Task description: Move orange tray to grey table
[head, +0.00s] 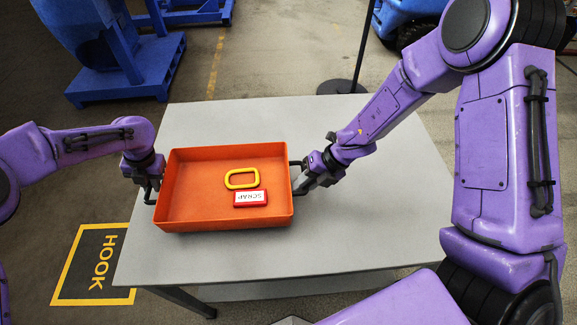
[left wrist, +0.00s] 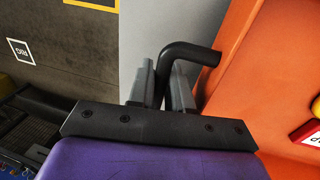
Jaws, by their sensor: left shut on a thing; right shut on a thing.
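The orange tray (head: 190,205) is over the grey table (head: 350,230) in the head view; I cannot tell whether it rests on the top or hangs just above it. My left gripper (head: 150,186) is shut on the tray's left handle. The left wrist view shows its fingers (left wrist: 162,88) around the dark handle bar (left wrist: 190,52), beside the orange tray wall (left wrist: 245,90). My right gripper (head: 304,180) is shut on the handle at the tray's right side.
A yellow-framed HOOK floor mark (head: 95,265) lies left of the table. A blue pallet with a machine (head: 130,70) stands behind at left. A black post base (head: 341,87) stands behind the table. The tabletop in front and right of the tray is clear.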

